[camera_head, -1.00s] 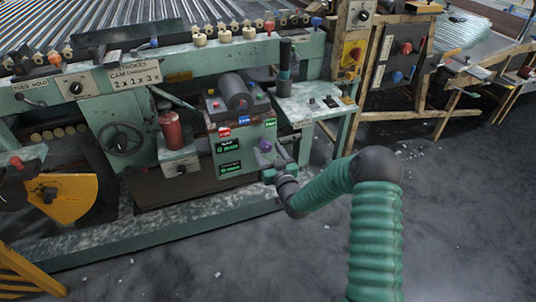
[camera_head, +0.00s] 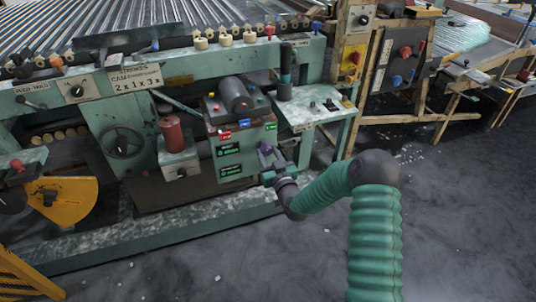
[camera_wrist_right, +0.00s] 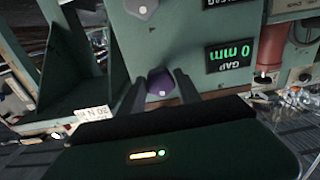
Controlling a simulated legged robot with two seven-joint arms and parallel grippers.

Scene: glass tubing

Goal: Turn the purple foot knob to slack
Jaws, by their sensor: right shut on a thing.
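The purple foot knob (camera_head: 265,149) is on the front of the green machine box, low on its right side. My right gripper (camera_head: 270,163) is at the knob, its arm coming in from the lower right. In the right wrist view the knob (camera_wrist_right: 160,82) sits between the two dark fingers (camera_wrist_right: 160,88), which are shut on its sides. A small pale dot shows on the knob's face. My left gripper does not show.
A red cylinder (camera_head: 172,133) and a handwheel (camera_head: 121,141) are left of the box. A small green side table (camera_head: 310,108) stands to the right, above my forearm. A long green floor beam (camera_head: 150,226) runs below. The floor at lower right is clear.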

